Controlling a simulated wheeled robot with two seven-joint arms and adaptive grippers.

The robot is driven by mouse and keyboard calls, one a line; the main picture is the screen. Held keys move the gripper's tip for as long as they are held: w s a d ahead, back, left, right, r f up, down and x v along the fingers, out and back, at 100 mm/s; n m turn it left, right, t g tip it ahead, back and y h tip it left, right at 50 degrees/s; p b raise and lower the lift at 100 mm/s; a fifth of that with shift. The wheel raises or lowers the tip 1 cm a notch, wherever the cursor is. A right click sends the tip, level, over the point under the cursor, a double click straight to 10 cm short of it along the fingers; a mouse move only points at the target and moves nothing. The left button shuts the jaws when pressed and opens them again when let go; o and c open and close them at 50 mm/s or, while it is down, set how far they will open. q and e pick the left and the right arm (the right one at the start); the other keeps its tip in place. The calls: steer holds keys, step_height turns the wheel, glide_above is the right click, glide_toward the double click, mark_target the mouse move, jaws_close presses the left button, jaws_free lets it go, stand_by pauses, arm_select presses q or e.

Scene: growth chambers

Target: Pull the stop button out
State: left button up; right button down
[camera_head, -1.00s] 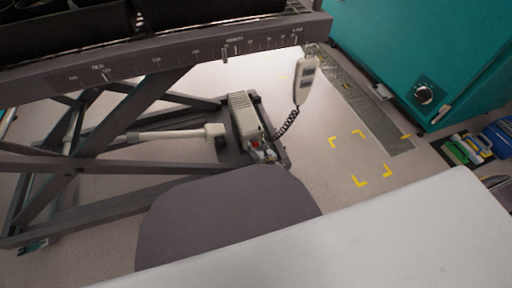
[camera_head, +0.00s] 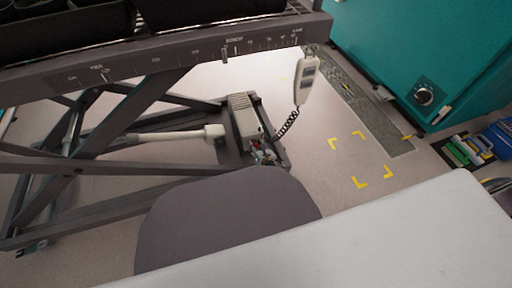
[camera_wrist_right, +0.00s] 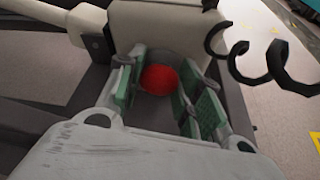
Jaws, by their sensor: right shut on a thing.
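The red stop button (camera_wrist_right: 159,80) shows as a round red knob in the right wrist view, low on the end of the pale control box (camera_wrist_right: 155,25). My right gripper (camera_wrist_right: 156,88) is shut on it, with green-padded fingers on both sides. In the head view the control box (camera_head: 243,115) sits on the lift frame's base. My right gripper (camera_head: 264,155) is small at its near end, and the button is hardly visible there. My left gripper is not in view.
A white handset (camera_head: 306,80) hangs on a coiled cord (camera_head: 287,124) beside the box. The dark lift frame (camera_head: 110,180) and its pale actuator (camera_head: 165,134) lie to the left. A teal chamber (camera_head: 440,45) stands at right. The floor with yellow marks (camera_head: 361,183) is open.

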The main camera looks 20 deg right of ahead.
steer(key=shift+s, duration=0.55)
steer(key=shift+f, duration=0.1)
steer(key=c, duration=1.4)
jaws_free()
steer(key=shift+s, duration=0.1)
steer(key=o, duration=0.5)
steer(key=shift+c, duration=0.2)
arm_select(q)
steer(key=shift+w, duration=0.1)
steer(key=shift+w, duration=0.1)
arm_select(e)
steer(key=shift+s, duration=0.1)
steer(key=shift+s+d+r, duration=0.15)
steer(key=shift+s+r, duration=0.2)
steer(key=shift+s, duration=0.25)
steer(key=v, duration=1)
steer(key=shift+s, duration=0.25)
